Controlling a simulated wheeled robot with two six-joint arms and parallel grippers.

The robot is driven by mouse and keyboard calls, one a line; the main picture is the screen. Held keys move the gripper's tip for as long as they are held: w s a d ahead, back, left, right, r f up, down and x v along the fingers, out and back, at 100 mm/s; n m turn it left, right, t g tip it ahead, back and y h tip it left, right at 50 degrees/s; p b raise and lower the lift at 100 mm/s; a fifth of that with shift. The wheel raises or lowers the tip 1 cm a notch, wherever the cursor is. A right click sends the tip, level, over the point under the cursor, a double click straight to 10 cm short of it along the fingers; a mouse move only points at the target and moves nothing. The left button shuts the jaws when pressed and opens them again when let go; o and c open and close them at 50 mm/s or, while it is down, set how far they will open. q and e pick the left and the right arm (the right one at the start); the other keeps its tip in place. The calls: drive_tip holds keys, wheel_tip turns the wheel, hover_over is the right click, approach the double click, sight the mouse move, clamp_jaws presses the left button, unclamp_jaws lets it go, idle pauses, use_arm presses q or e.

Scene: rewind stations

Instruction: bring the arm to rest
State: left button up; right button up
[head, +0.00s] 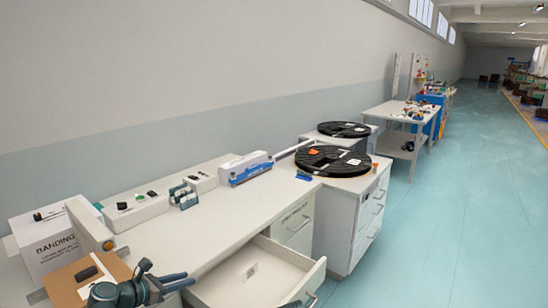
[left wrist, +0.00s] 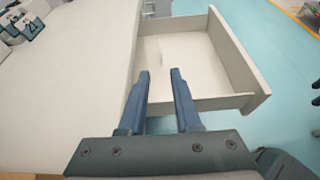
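My left gripper (head: 176,281) comes in at the bottom left of the head view, above the near edge of the white workbench (head: 190,237). In the left wrist view its two blue fingers (left wrist: 160,85) stand apart with nothing between them. Behind the fingers in that view is an open white drawer (left wrist: 200,50). The open drawer also shows in the head view (head: 312,278), pulled out from under the bench, with a small pale label-like patch inside.
A white box marked "BANDING" (head: 48,245), small switch boxes (head: 135,208) and a blue-and-white carton (head: 245,167) line the back of the bench. Black reels (head: 332,160) lie on cabinets beyond. The open drawer juts into the aisle. The blue-green floor (head: 440,190) at right is clear.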

use_arm(q)
drive_tip(key=s+d+f+m+g+y+p, duration=0.1)
drive_tip(key=s+d+m+g+p, duration=0.35)
drive_tip(key=d+m, duration=0.4)
drive_tip(key=s+d+f+m+g+y+p, duration=0.1)
drive_tip(key=s+d+f+m+g+p, duration=0.25)
drive_tip(key=d+m, duration=0.5)
drive_tip(key=s+d+r+m+g+y+p, duration=0.1)
drive_tip(key=s+r+m+y+p, duration=0.1)
drive_tip(key=s+m, duration=0.3)
drive_tip(key=s+d+r+m+g+y+p, duration=0.1)
drive_tip(key=s+m+y, duration=0.4)
drive_tip(key=m, duration=0.5)
drive_tip(key=shift+s+d+r+g+y+p, duration=0.3)
drive_tip(key=shift+s+d+r+g+p, duration=0.1)
drive_tip(key=shift+s+d+p, duration=0.2)
drive_tip(key=shift+w, duration=0.1)
